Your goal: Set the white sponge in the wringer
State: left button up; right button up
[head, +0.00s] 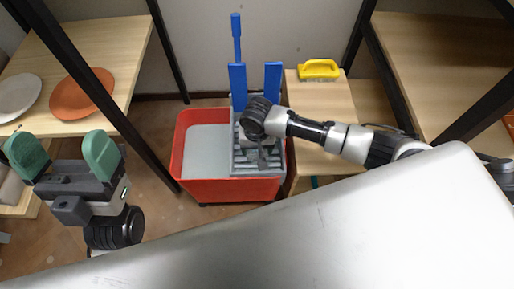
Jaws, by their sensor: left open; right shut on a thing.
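The wringer (241,158) is a grey slatted basket with blue uprights and a tall blue lever, set in the right part of a red bucket (231,189). My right gripper (262,157) reaches in from the right and points down into the wringer. It is shut on a pale thing, the white sponge (262,142), mostly hidden under the gripper. I cannot tell whether the sponge touches the slats. My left gripper (64,157), with green finger pads, is open and empty at the far left, away from the bucket.
A yellow handled tool (318,69) lies on a low wooden bench (322,100) right of the bucket. An orange plate (82,94) and a white plate (17,97) lie on the left wooden shelf. Dark posts stand on both sides. Pale liquid fills the bucket's left part.

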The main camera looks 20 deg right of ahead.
jog(key=shift+f, duration=0.1)
dwell(0.3)
jog(key=o, duration=0.9)
jog(key=shift+f, duration=0.1)
